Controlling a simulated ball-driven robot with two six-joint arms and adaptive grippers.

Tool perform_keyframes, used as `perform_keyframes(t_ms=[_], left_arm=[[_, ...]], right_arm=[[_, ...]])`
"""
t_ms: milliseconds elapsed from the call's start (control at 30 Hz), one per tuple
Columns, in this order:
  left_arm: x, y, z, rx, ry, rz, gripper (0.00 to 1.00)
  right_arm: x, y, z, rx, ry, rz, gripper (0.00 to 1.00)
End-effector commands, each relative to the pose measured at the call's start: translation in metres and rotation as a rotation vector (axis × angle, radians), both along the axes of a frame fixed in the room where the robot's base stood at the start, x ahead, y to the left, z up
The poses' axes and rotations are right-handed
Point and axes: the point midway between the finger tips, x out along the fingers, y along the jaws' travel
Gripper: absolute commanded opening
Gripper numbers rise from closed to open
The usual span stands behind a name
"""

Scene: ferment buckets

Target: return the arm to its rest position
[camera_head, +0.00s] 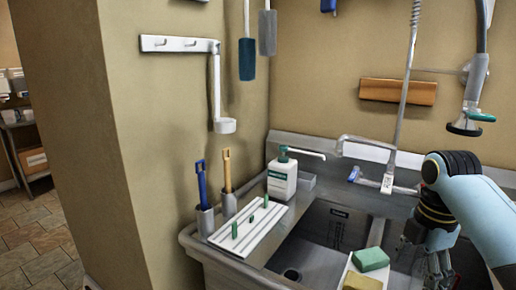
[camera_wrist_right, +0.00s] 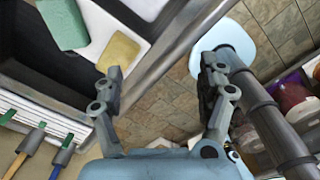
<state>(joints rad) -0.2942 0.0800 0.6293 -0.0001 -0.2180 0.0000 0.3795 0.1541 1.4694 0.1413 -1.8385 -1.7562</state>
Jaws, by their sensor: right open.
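My right arm (camera_head: 475,200) comes in from the right in the head view. My right gripper (camera_head: 438,264) points down at the right side of the sink, close to the bottom edge of the picture. In the right wrist view my right gripper (camera_wrist_right: 160,78) has its two fingers wide apart, with nothing between them. Behind the fingers show the sink edge and the tiled floor. My left gripper is not in view.
The sink (camera_head: 190,240) holds a white board with a green sponge (camera_head: 370,259) and yellow sponge (camera_head: 362,281) near my right gripper. A soap bottle (camera_head: 282,178), ribbed drainboard (camera_head: 248,229) and two brushes stand left. The faucet (camera_head: 366,142) and hanging sprayer (camera_head: 470,122) are behind.

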Motion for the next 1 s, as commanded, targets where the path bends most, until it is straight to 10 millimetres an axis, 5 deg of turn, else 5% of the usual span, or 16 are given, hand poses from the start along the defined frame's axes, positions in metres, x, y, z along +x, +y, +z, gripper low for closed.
perform_keyframes(t_ms=[333, 600, 1000], left_arm=[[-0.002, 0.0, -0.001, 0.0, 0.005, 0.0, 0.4], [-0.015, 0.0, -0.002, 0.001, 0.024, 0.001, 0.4], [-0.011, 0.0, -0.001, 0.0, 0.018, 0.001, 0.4]], right_arm=[[-0.044, 0.006, -0.021, -0.013, -0.057, -0.285, 0.75], [-0.112, 0.015, -0.031, 0.011, -0.145, -0.698, 0.75], [-0.212, 0.029, -0.004, 0.137, -0.267, -1.323, 0.75]])
